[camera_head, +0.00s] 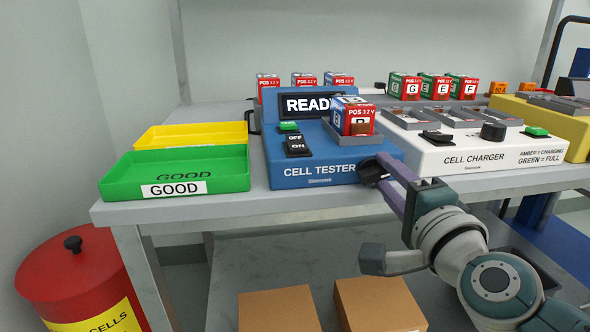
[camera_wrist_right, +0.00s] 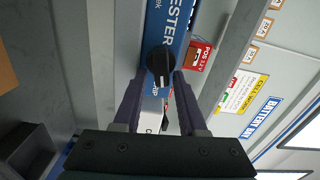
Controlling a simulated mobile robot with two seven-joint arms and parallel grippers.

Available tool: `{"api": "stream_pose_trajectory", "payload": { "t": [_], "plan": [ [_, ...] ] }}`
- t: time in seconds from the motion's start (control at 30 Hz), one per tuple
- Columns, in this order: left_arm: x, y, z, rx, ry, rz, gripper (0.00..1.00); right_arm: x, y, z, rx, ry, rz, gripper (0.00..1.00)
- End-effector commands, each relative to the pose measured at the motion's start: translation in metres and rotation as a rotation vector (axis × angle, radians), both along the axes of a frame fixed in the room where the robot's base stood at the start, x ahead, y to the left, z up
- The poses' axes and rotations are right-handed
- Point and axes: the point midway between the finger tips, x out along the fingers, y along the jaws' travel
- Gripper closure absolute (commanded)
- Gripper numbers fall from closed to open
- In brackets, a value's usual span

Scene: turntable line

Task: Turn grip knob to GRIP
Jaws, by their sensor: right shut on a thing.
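The blue cell tester (camera_head: 290,153) stands on the bench, its screen (camera_head: 308,105) showing "READ", the rest hidden behind a cell. The black grip knob (camera_head: 371,173) is at the tester's right front corner. My right gripper (camera_head: 383,168) is shut on the knob. In the right wrist view the knob (camera_wrist_right: 158,61) sits between the fingertips (camera_wrist_right: 160,78), with a white mark on its lower side. A red, white and blue cell (camera_head: 352,116) stands in the tester's grey cradle. My left gripper is not in view.
A white cell charger (camera_head: 455,159) stands close to the right of the tester. Green (camera_head: 215,171) and yellow (camera_head: 190,134) trays are to the left. Several cells stand behind. Cardboard boxes (camera_head: 278,308) lie below the bench, a red bin (camera_head: 75,270) at lower left.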

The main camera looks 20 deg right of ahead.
Motion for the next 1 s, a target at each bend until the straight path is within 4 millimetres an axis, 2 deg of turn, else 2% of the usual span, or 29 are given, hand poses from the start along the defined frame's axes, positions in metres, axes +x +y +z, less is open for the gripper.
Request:
{"api": "stream_pose_trajectory", "payload": {
  "t": [0.03,0.2,0.23,0.3,0.6,1.0],
  "plan": [
    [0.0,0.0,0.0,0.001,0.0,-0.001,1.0,0.001,0.005,0.0,0.003,0.003,0.013,1.0],
    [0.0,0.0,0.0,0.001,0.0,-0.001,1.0,0.001,0.005,0.0,0.003,0.003,0.013,1.0],
    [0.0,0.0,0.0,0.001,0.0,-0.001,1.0,0.001,0.005,0.0,0.003,0.003,0.013,0.57],
    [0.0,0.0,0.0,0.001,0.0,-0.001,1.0,0.001,0.005,0.0,0.003,0.003,0.013,0.49],
    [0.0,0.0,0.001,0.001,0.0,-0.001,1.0,-0.001,0.005,0.0,0.002,0.002,0.012,0.49],
    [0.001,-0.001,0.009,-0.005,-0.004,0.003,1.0,-0.032,0.011,0.0,0.002,0.004,0.008,0.49]
  ]
}}
